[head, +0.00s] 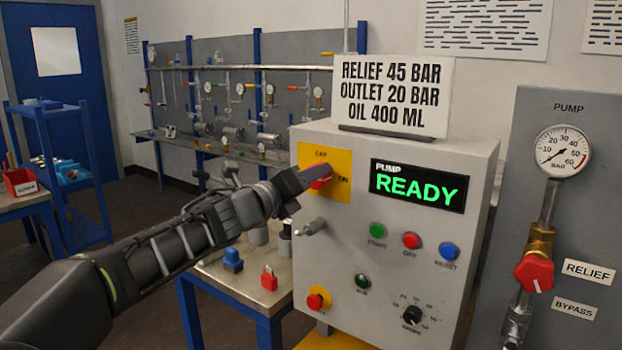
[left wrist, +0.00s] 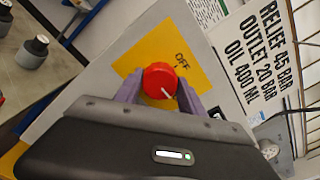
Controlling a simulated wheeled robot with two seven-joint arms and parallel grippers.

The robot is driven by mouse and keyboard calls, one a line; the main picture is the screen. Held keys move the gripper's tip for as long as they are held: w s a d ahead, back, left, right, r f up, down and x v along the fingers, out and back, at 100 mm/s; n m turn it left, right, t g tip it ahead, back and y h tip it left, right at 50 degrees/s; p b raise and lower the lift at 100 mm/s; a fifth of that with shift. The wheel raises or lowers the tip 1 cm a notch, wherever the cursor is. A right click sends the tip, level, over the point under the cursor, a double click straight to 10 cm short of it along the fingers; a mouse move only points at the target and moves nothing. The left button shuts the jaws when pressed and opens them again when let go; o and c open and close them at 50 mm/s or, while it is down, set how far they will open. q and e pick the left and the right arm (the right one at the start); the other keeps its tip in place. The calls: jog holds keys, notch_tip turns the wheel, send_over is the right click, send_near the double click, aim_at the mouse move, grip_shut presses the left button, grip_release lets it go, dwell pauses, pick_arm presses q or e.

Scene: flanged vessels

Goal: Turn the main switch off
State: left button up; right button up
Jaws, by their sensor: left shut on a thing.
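The main switch is a red rotary knob (head: 320,182) on a yellow plate (head: 341,161) marked OFF at the top and ON at the right, on the upper left of the grey control cabinet (head: 340,246). My left gripper (head: 312,178) is at the knob, its fingers on either side of it. In the left wrist view the red knob (left wrist: 160,80) sits between the two purple fingers of my gripper (left wrist: 160,92), shut on it. A white mark on the knob points down and right, away from the OFF label. My right gripper is not in view.
The cabinet display (head: 417,186) reads PUMP READY. Green, red and blue buttons, a selector and a red-on-yellow button (head: 318,300) lie below. A pressure gauge (head: 562,151) and red valve knob (head: 534,272) are at the right. A table (head: 240,290) with padlocks stands left.

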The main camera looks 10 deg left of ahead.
pick_arm(q)
jog(key=shift+c, duration=0.8)
jog(key=shift+n+p, duration=0.3)
jog(key=shift+n, duration=0.2)
jog(key=shift+a+n+p, duration=0.1)
jog(key=shift+n+p, duration=0.2)
jog(key=shift+n, duration=0.3)
jog(key=n+p, duration=0.3)
jog(key=n, duration=0.3)
jog(key=shift+n, duration=0.4)
jog(key=n+p, duration=0.2)
jog(key=n, duration=0.2)
jog(key=shift+n, duration=0.3)
jog(key=shift+f+n+p, duration=0.15)
jog(key=shift+n+p, duration=1.05)
jog(key=shift+n, duration=1.1)
